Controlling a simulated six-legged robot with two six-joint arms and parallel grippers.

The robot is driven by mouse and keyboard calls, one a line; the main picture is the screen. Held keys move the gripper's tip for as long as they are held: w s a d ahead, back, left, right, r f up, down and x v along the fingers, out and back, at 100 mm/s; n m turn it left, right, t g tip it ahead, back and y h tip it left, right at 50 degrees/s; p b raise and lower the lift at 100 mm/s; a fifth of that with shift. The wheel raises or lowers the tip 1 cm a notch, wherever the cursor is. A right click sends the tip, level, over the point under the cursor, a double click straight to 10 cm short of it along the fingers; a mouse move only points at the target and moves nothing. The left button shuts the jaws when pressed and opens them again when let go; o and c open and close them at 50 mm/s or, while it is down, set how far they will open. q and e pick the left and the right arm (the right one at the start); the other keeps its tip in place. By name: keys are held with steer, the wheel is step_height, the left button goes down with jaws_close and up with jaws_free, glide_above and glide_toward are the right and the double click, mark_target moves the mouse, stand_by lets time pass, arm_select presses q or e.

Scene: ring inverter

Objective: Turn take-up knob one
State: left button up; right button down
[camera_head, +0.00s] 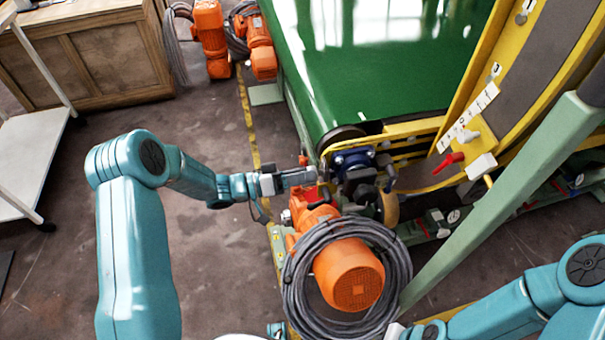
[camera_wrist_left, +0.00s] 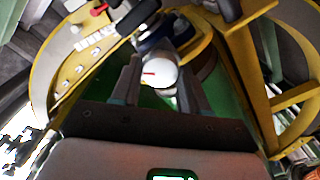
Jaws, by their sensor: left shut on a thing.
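Take-up knob one appears to be the round white knob with a red mark (camera_wrist_left: 160,73) in the left wrist view. It sits between the two fingers of my left gripper (camera_wrist_left: 160,88), which is shut on it. In the head view my left gripper (camera_head: 303,177) reaches in from the left to the machine's corner, beside a dark blue part (camera_head: 352,160). The knob cannot be made out there. My right arm comes in at the lower right, and its fingers do not show.
An orange motor (camera_head: 350,275) ringed by a grey cable coil (camera_head: 296,285) stands just below my left gripper. A green belt (camera_head: 370,70) lies behind it. A yellow frame with a red lever (camera_head: 447,163) and a pale green post (camera_head: 490,205) stand to the right.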

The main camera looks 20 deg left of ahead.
arm_select(q)
steer(key=o, duration=1.1)
steer(key=shift+c, duration=0.2)
steer(key=shift+a, duration=0.15)
steer(key=v, duration=1.6)
steer(key=shift+s, duration=0.15)
